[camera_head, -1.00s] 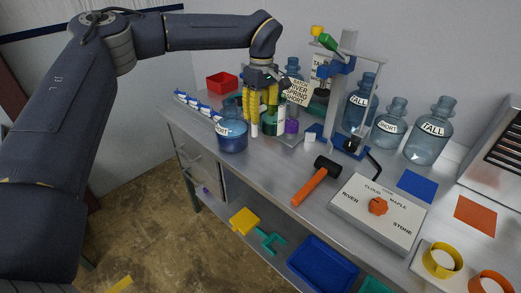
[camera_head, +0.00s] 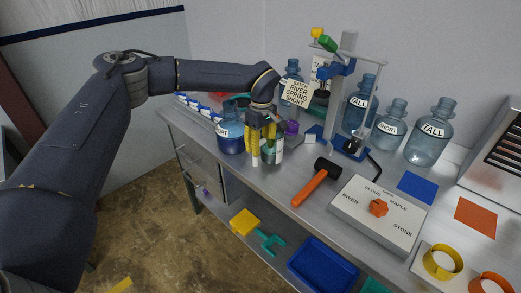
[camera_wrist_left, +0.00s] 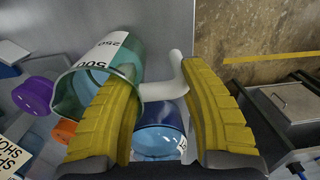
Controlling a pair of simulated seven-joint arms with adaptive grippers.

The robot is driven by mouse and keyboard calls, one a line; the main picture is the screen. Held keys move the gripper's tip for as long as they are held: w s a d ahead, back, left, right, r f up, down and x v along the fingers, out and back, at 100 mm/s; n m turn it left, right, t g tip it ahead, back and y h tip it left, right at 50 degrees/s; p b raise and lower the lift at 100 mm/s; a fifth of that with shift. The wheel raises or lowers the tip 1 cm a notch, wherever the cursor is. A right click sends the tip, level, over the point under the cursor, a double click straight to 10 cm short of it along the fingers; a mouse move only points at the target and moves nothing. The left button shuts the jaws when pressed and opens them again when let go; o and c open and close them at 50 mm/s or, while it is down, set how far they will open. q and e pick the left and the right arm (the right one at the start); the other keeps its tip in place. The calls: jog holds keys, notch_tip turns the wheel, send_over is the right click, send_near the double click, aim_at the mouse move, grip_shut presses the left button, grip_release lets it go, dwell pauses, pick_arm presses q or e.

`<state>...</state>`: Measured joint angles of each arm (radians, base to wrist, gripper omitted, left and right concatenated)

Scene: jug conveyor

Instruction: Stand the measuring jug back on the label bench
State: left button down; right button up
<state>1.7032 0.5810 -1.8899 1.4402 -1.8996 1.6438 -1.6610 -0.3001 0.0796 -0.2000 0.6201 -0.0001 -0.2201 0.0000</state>
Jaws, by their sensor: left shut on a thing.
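The measuring jug (camera_head: 278,152) is a clear green-tinted cup with a white scale label, on or just above the grey bench (camera_head: 240,178); I cannot tell if its base touches. In the left wrist view the jug (camera_wrist_left: 122,50) has its open rim toward the camera, the marks 500 and 250, and a white handle (camera_wrist_left: 163,90). My left gripper (camera_head: 262,158) points down beside the jug. Its yellow fingers (camera_wrist_left: 168,110) are shut on the handle. My right gripper is not in view.
A blue-filled bottle marked SHORT (camera_head: 231,140) stands close left of the jug. A purple cap (camera_head: 291,128) and a press stand (camera_head: 345,100) are behind. A black-headed hammer (camera_head: 318,182) and a dial box (camera_head: 375,215) lie to the right. The bench's front edge is near.

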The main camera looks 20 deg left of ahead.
pick_arm(q)
jog(key=shift+f, duration=0.75)
jog(key=shift+f, duration=0.1)
jog(key=c, duration=0.8)
grip_release()
jog(key=shift+f, duration=0.1)
jog(key=shift+o, duration=0.2)
jog(key=r, duration=1.2)
jog(key=shift+w+d+r, duration=0.1)
jog(key=shift+w+r, duration=0.05)
jog(key=shift+w, duration=0.05)
